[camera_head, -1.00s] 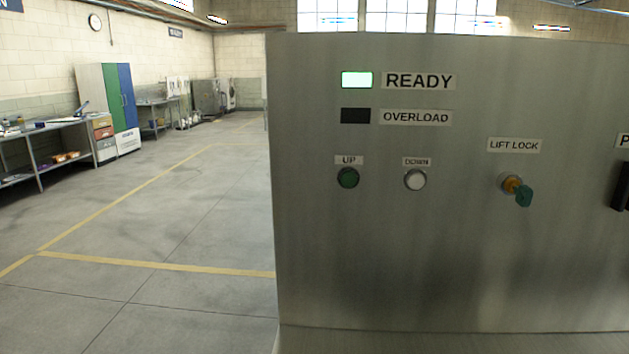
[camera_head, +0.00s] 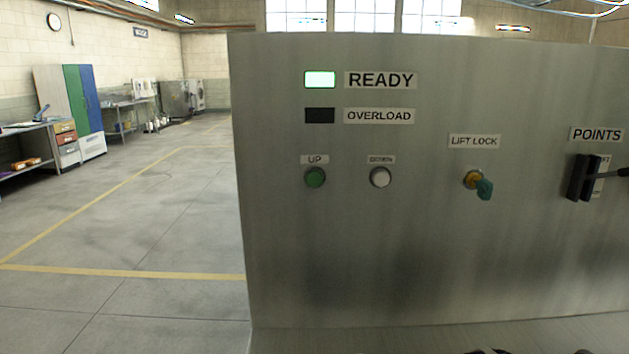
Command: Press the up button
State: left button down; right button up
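The green up button (camera_head: 315,177) sits on the grey metal panel (camera_head: 340,260), under a label reading UP. A white button (camera_head: 380,177) is to its right, under a blurred label. Neither gripper can be made out. Only small dark shapes show at the bottom edge, right of centre, and I cannot tell what they are. Nothing touches the up button.
A key switch (camera_head: 475,181) with a teal key is under LIFT LOCK. A black lever (camera_head: 590,176) under POINTS sticks out at the right. A ledge (camera_head: 400,338) runs along the panel's foot. Open floor (camera_head: 130,220) lies left of the panel.

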pick_arm(q)
jog(key=shift+w, duration=0.25)
pick_arm(e)
jog(key=shift+s, duration=0.15)
grip_shut()
jog(key=shift+d, duration=0.1)
dwell(0.6)
